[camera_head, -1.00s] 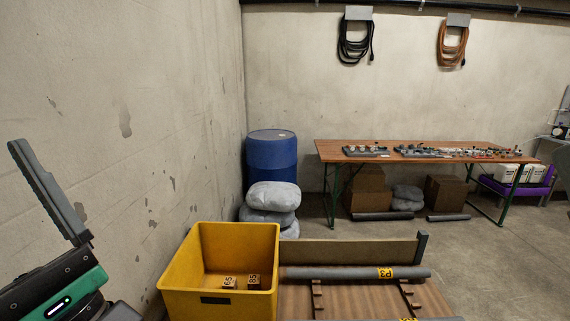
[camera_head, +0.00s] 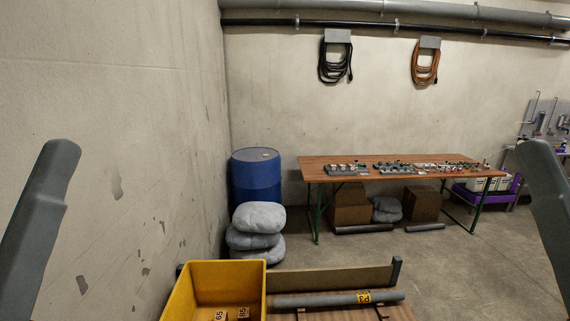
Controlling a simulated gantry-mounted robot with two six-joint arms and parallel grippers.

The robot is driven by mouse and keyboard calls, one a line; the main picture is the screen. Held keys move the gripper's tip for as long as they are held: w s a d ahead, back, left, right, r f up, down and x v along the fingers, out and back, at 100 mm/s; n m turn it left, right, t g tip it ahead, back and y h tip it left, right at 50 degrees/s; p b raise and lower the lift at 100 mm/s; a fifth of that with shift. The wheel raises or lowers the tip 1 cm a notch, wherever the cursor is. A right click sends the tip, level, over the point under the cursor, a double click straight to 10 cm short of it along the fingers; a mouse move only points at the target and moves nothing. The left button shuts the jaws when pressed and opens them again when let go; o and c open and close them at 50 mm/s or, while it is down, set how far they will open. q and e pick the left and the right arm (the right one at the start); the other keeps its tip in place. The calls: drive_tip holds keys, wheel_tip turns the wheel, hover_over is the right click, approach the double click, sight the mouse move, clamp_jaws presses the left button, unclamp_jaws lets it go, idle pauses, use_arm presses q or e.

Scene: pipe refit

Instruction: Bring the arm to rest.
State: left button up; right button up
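A grey finger of my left gripper (camera_head: 42,215) stands up at the far left edge of the head view, in front of the bare wall. A similar grey finger of my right gripper (camera_head: 548,215) stands at the far right edge. The rest of both grippers is cut off by the frame, so I cannot tell how wide they are. Nothing shows held in the visible parts. Both are well apart from the objects on the floor.
A yellow bin (camera_head: 183,300) holds small numbered blocks. Beside it, a grey pipe (camera_head: 325,299) with a yellow P3 tag lies on a rack. A blue drum (camera_head: 256,178), stacked sacks (camera_head: 257,217) and a long table (camera_head: 330,160) stand behind. Open floor lies right.

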use_arm(q)
wheel_tip(320, 180, up, 20)
drive_tip(key=p, duration=1.5)
drive_tip(key=shift+f+p, duration=0.15)
drive_tip(key=shift+p, duration=0.25)
use_arm(e)
wheel_tip(320, 180, up, 20)
drive_tip(key=shift+f, duration=0.15)
